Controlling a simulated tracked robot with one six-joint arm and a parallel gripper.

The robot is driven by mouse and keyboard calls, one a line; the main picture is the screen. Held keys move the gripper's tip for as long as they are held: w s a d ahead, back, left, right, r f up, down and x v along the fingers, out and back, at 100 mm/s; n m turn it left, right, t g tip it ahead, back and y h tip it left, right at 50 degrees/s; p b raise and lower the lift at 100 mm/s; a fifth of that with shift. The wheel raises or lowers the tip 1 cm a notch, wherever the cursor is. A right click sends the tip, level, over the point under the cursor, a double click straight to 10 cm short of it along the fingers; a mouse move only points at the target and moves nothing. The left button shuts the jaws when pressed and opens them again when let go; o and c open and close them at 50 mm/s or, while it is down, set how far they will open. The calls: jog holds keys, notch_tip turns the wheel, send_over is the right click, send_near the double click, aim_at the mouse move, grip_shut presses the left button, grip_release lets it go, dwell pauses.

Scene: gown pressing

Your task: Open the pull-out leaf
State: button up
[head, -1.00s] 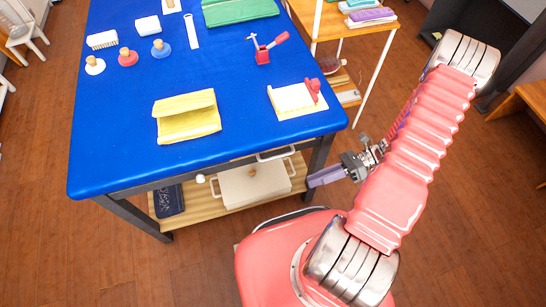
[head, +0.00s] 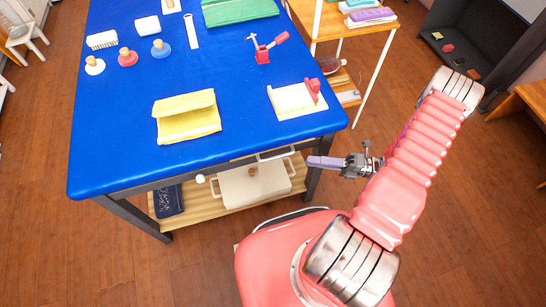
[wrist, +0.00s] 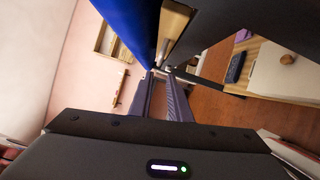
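The blue-topped table (head: 120,100) stands in front of me. Under its front edge is a pale bar handle (head: 277,154), which I take to be on the pull-out leaf. In the wrist view a tan wooden strip (wrist: 174,22) shows between the blue top and a dark rail; the leaf appears closed in. My gripper (head: 311,161) has purple fingers pointing left, just right of the handle. In the wrist view its fingers (wrist: 160,82) are apart with an empty gap between them. Small metal parts lie just beyond the tips; whether they touch is unclear.
A lower shelf holds a pale lidded box (head: 254,184) and a dark blue patterned item (head: 168,200). A yellow folded cloth (head: 187,117) and a white block with a red handle (head: 297,98) lie on the table. A wooden side shelf (head: 335,20) stands at right. Floor is clear left.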

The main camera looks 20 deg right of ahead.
aim_at(275, 157)
jog(key=shift+a, duration=0.15)
jog(key=x, duration=1.3)
jog(key=shift+w+a, duration=0.2)
jog(key=shift+a, duration=0.05)
jog(key=shift+c, duration=0.3)
grip_shut()
